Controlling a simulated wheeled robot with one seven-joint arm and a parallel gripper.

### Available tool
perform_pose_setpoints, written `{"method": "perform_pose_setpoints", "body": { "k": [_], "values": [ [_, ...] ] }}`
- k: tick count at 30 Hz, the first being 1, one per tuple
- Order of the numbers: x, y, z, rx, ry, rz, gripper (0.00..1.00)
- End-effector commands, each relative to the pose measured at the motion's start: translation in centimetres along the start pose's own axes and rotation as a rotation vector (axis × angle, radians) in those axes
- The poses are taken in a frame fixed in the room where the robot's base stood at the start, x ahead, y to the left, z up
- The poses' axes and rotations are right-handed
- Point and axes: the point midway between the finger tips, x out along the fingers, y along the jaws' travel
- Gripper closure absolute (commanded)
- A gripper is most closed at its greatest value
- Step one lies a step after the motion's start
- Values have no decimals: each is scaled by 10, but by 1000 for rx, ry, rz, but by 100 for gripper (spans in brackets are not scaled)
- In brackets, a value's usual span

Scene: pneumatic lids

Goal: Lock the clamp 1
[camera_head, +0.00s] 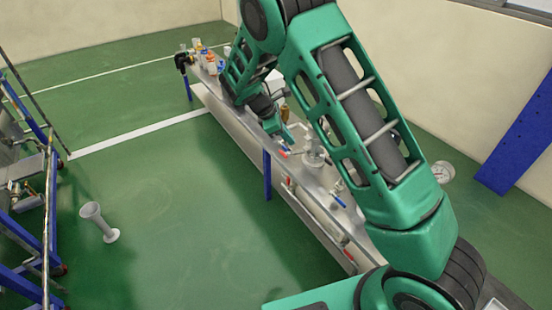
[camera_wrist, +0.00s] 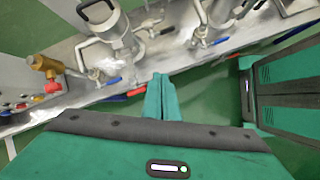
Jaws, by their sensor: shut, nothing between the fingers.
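My gripper (camera_wrist: 161,80) is shut and empty, its green fingers together in the wrist view. It is over the near edge of the metal bench (camera_wrist: 73,95), close to a grey lidded vessel (camera_wrist: 117,43) with a black handle loop on top. A second lidded vessel (camera_wrist: 221,12) stands further right. No label marks clamp 1, and I cannot tell which fitting it is or whether it is locked. In the head view my gripper (camera_head: 268,114) is low over the bench, partly hidden by my own arm.
Blue-handled valves (camera_wrist: 112,80) and a red handle (camera_wrist: 136,92) sit along the bench edge. A brass fitting (camera_wrist: 44,66) with a red knob (camera_wrist: 53,87) stands at left. A blue-framed rig (camera_head: 40,200) is at far left.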

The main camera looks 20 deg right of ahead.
Motion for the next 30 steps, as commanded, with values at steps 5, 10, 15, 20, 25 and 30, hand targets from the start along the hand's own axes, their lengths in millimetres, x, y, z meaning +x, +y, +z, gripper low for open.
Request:
{"method": "perform_pose_setpoints", "body": {
  "k": [5,10,15,20,25,30],
  "values": [
    [20,6,-80,-258,-62,76,100],
    [31,6,-127,-415,-103,124,100],
    [35,4,-145,-479,-119,142,100],
    [36,4,-146,-484,-121,143,100],
    [36,4,-146,-482,-120,143,100],
    [45,6,-144,-481,-121,141,100]
  ]
}}
